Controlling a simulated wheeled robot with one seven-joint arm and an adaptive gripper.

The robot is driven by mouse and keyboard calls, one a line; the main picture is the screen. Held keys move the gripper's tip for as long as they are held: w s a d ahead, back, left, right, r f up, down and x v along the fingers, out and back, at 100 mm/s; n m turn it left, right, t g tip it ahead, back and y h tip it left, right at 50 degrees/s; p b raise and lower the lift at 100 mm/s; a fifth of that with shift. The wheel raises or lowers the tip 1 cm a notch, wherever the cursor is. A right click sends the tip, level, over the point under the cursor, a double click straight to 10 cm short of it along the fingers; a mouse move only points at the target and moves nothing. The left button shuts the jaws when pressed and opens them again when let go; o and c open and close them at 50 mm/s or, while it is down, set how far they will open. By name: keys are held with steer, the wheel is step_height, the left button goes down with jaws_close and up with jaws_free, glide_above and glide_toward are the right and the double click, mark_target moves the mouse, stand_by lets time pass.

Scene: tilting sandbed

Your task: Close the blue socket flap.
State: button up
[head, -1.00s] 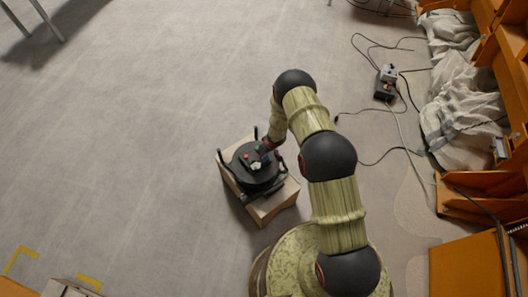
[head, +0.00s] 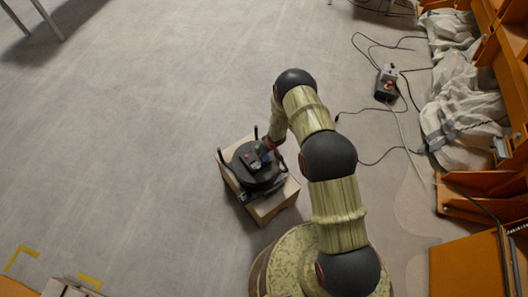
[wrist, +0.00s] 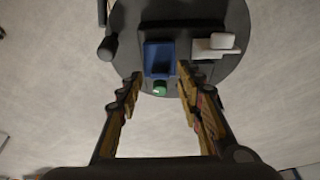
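The blue socket flap (wrist: 159,58) shows in the wrist view as a blue rectangle on a dark round disc (wrist: 125,30). I cannot tell from this angle how far the flap stands open. My gripper (wrist: 160,76) is open, its two fingers apart at the near edge of the flap, with nothing between them but a green knob (wrist: 160,89) just below the flap. In the head view a small blue patch (head: 266,160) shows on the disc beside my gripper. The fingertips are too small to make out there.
A white block (wrist: 213,45) sits on the disc right of the flap. The disc rides on a black frame with upright posts (head: 221,157) on a wooden box (head: 270,208). Cables and a small grey device (head: 386,83) lie to the right.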

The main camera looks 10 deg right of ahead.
steer(key=v, duration=1.2)
steer(key=shift+f, duration=0.15)
